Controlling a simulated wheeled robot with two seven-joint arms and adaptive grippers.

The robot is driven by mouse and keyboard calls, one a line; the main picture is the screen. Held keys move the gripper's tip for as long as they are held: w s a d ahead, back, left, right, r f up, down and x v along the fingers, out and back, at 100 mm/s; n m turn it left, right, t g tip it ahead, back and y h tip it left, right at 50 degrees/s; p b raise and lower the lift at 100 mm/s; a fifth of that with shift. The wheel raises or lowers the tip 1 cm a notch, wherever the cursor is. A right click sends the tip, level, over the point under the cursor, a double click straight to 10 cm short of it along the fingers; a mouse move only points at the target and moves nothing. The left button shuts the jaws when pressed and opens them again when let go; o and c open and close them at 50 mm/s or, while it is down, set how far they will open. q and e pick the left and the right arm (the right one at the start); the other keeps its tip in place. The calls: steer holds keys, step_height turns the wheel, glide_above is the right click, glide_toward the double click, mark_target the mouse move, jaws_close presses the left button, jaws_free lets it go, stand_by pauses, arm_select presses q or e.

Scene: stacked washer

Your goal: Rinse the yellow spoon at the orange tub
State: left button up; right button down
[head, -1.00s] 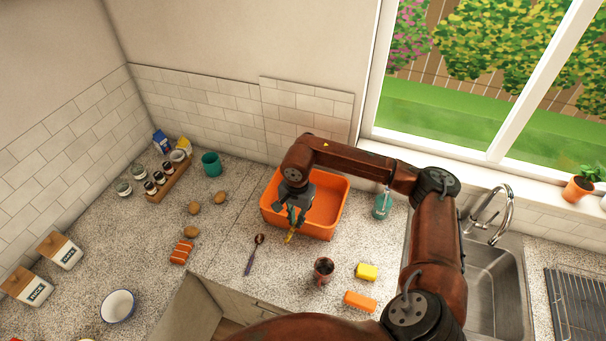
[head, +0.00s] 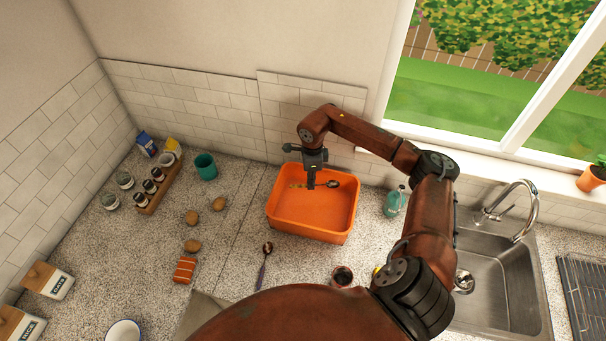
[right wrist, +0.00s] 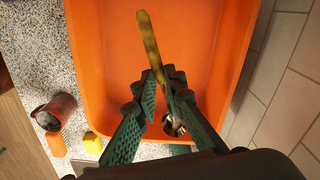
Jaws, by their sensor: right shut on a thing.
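The orange tub (head: 310,231) stands on the counter near the back wall. My right gripper (head: 312,187) is over the tub in the head view, shut on the yellow spoon. The spoon's yellow handle (head: 297,185) points left and its metal bowl (head: 332,184) points right. The right wrist view shows the gripper (right wrist: 165,95) with the yellow handle (right wrist: 148,40) beyond the fingers and the bowl partly behind a finger. The tub (right wrist: 105,60) fills the background. I cannot tell how deep the spoon sits in it. My left gripper is not in view.
A purple-handled spoon (head: 262,268) lies in front of the tub. A dark mug (head: 342,277) stands near my arm. A soap bottle (head: 395,201) and the sink (head: 497,280) are to the right. Eggs (head: 192,217) and a teal cup (head: 205,166) are left.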

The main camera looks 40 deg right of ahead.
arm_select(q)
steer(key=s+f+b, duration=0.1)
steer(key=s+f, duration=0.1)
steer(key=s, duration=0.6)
arm_select(e)
steer(key=f+b, duration=0.1)
steer(key=f, duration=0.2)
steer(key=f+b, duration=0.1)
steer(key=f, duration=0.3)
steer(key=s+f+b, duration=0.1)
steer(key=f, duration=0.2)
steer(key=shift+a+f+b, duration=0.15)
steer(key=shift+b, duration=0.2)
steer(key=shift+w+f, duration=0.1)
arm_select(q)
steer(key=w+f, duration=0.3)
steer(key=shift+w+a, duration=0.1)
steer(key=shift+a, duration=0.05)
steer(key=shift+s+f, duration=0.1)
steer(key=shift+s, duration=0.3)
